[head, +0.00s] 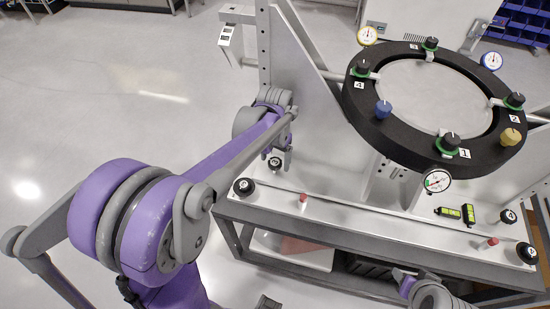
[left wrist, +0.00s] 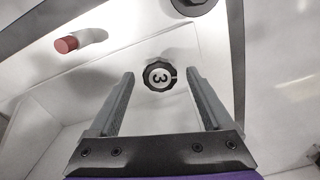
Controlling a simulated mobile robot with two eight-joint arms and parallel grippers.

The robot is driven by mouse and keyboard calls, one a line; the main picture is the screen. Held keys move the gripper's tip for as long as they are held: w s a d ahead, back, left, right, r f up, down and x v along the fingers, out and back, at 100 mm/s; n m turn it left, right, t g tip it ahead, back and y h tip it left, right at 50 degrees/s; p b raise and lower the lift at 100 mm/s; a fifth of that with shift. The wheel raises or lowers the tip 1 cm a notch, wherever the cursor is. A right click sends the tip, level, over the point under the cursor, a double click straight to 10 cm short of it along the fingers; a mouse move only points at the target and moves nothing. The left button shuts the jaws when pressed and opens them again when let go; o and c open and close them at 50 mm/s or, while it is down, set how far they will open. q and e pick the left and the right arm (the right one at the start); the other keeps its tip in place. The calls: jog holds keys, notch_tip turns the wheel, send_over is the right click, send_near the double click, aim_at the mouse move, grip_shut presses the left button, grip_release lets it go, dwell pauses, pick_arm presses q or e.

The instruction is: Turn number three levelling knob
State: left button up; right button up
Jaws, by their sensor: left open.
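The number three levelling knob (left wrist: 160,75) is a black scalloped knob with a white face and a dark 3, upside down in the left wrist view. My left gripper (left wrist: 159,82) is open, with one finger on each side of the knob and a gap to both. In the head view my left gripper (head: 284,158) points down beside a black knob (head: 274,163) at the back left of the fixture base; its number is too small to read. Part of my right gripper (head: 403,273) shows at the bottom edge; its fingers are not clear.
Other black knobs stand at the front left corner (head: 244,187) and right end (head: 527,253) of the base (head: 350,225). Red-topped pegs (head: 303,198) stand along the front. A black mirror ring (head: 385,135) with knobs and dials is above. A grey upright plate (head: 305,95) rises behind.

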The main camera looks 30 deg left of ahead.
aim_at(275, 162)
pick_arm(q)
jog(key=shift+c, duration=0.3)
grip_shut()
jog(key=shift+n+b, duration=0.3)
jog(key=shift+n, duration=1.2)
jog(key=shift+o, duration=0.3)
grip_release()
notch_tip(275, 162, up, 11)
jog(key=shift+p, duration=0.35)
jog(key=shift+f, duration=0.1)
